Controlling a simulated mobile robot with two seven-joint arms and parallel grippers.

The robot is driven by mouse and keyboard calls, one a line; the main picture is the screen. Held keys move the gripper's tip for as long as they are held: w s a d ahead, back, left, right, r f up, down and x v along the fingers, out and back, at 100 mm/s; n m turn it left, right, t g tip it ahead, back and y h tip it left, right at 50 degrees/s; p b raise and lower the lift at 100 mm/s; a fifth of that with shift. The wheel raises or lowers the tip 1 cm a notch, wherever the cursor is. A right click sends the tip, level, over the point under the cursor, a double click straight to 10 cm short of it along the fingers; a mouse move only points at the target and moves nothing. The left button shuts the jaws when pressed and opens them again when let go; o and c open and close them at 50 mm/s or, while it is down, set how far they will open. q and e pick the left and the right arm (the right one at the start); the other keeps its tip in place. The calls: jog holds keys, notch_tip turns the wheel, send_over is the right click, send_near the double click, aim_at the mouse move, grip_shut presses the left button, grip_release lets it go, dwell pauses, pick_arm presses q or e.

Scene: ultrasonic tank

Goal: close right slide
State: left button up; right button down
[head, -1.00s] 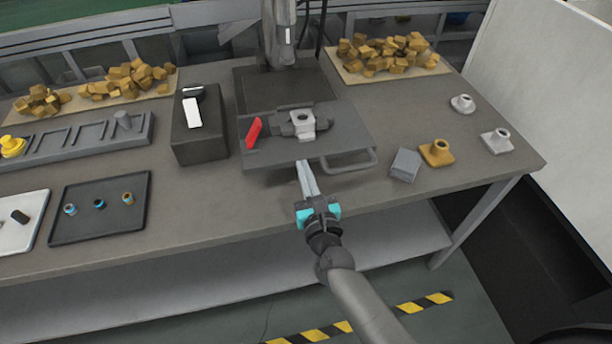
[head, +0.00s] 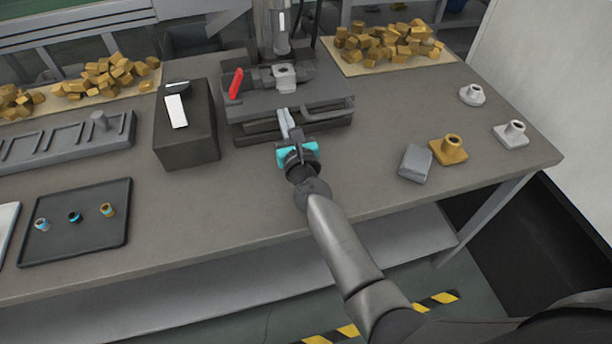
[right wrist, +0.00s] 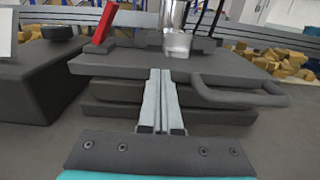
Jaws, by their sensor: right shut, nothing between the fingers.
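The right slide is a dark grey plate (head: 247,103) on a stacked base, with a bar handle (head: 330,108) on its front right. It sits pushed back under the vertical column. A red lever (head: 236,83) and a light grey fixture block (head: 285,78) are on top of it. My right gripper (head: 284,116) is shut and empty, its fingertips at the plate's front edge, left of the handle. In the right wrist view the closed fingers (right wrist: 161,90) reach the front of the plate (right wrist: 120,66), and the handle (right wrist: 240,97) is to their right. My left gripper is out of view.
A dark box (head: 186,140) with a white label stands left of the slide. A grey block (head: 415,163), a brass flanged part (head: 449,148) and pale flanged parts (head: 512,134) sit on the right. A dark tray (head: 75,240) lies front left. The table (head: 210,225) in front is clear.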

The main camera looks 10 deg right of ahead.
jog(key=shift+w+r, duration=0.15)
jog(key=shift+r, duration=0.15)
jog(key=shift+s+f, duration=0.2)
jog(key=shift+s, duration=0.25)
jog(key=s, duration=1.4)
jog(key=shift+s+d+f+p, duration=0.1)
jog(key=shift+d+p, duration=0.15)
jog(key=shift+p, duration=0.1)
jog(key=shift+s, duration=0.2)
